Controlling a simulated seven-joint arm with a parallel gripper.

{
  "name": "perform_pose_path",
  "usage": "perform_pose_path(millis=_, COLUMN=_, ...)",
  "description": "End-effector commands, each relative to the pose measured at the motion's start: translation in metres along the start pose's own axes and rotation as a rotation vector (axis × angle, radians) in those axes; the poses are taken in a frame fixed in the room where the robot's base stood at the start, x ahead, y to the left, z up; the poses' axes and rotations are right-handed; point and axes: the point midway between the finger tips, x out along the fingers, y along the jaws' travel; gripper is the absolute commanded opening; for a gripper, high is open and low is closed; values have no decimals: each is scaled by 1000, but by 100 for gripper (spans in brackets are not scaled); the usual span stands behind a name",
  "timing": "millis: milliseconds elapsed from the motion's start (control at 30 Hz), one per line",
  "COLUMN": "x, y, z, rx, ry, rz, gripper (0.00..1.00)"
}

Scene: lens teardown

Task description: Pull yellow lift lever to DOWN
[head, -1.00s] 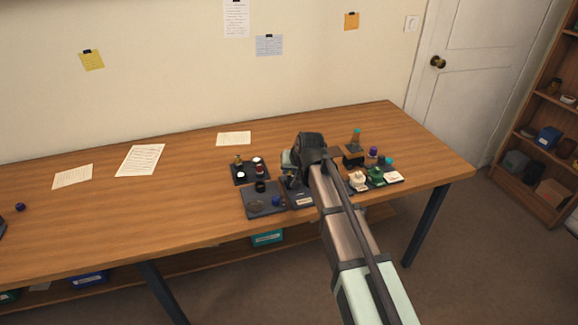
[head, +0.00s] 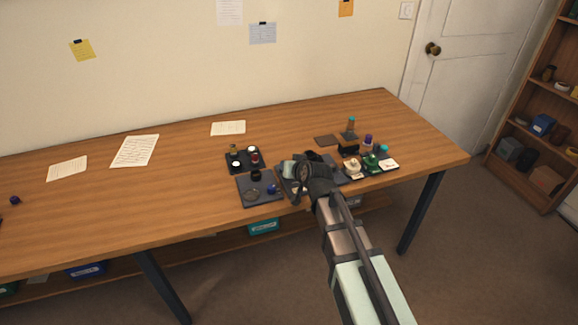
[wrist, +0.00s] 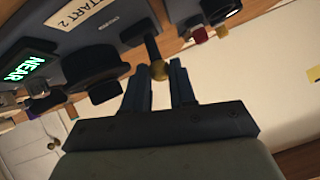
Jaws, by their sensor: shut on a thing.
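In the wrist view, the lift lever shows as a dark stem ending in a yellow ball knob (wrist: 160,71). My gripper (wrist: 163,78) has one finger on each side of the knob and is shut on it. The stem comes from a grey device (wrist: 120,22) with a "START 2" label and a green "NEAR" display (wrist: 17,73). In the head view, my gripper (head: 301,185) is low over the front of the device (head: 286,187), and my arm hides the lever. I cannot read the lever's DOWN mark.
A dark tray (head: 258,197) with small parts lies left of the device, and another small dark tray (head: 235,166) stands behind it. The table's left side is mostly clear, with paper sheets (head: 135,150).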

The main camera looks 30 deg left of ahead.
Motion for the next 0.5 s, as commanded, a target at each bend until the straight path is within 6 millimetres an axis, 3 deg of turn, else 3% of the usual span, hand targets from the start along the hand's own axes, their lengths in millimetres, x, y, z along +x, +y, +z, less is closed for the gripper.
perform_pose_path(millis=233, x=0, y=0, z=0, rx=0, ry=0, rz=1, gripper=0)
perform_pose_path(millis=267, x=0, y=0, z=0, rx=0, ry=0, rz=1, gripper=28)
perform_pose_path(millis=500, x=0, y=0, z=0, rx=0, ry=-1, rz=1, gripper=50)
